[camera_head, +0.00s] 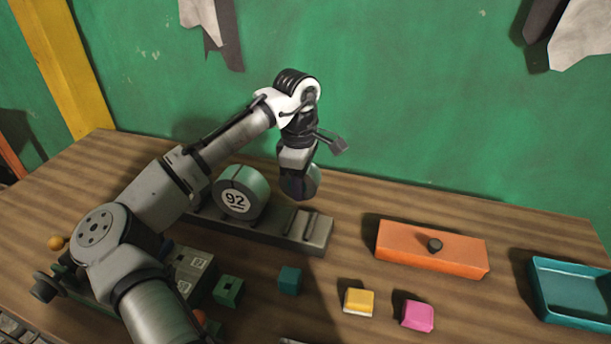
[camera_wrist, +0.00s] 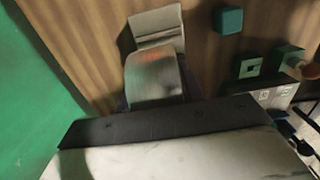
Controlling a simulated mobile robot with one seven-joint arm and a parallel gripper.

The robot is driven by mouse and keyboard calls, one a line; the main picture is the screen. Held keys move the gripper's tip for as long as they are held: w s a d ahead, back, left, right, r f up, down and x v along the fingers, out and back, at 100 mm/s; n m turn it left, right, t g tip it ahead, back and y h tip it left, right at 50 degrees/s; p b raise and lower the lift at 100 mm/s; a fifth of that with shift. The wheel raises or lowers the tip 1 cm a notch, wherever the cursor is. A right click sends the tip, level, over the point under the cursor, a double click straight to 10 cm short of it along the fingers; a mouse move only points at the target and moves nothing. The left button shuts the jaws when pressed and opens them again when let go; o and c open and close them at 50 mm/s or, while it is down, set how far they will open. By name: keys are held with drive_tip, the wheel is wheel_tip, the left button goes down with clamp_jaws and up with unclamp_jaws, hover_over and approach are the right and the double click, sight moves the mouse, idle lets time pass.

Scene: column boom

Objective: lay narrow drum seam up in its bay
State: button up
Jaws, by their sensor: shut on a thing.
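My gripper (camera_head: 298,178) is shut on the narrow drum (camera_head: 314,181), a grey-green cylinder partly covered by the jaws in the head view. The drum is held above the grey rack (camera_head: 317,238), just right of the wide drum (camera_head: 240,190) marked 92, which sits in the rack's left part. The rack's right part shows upright ridges with an empty bay between them. In the wrist view a curved metallic surface with a reddish tint, seemingly the held drum (camera_wrist: 156,78), overlaps the pale rack end (camera_wrist: 156,20). I cannot make out the seam.
Teal (camera_head: 290,279), yellow (camera_head: 358,302) and pink (camera_head: 417,316) blocks lie in front. A green wall stands behind the table.

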drive_tip(key=shift+f+b, duration=2.75)
drive_tip(key=shift+f, duration=0.1)
drive_tip(key=shift+r+p, duration=0.1)
drive_tip(key=shift+p, duration=0.7)
drive_tip(key=shift+f, duration=0.35)
drive_tip(key=shift+f, duration=0.6)
drive_tip(key=shift+f+b, duration=0.1)
drive_tip(key=shift+b, duration=0.2)
drive_tip(key=shift+f, duration=0.7)
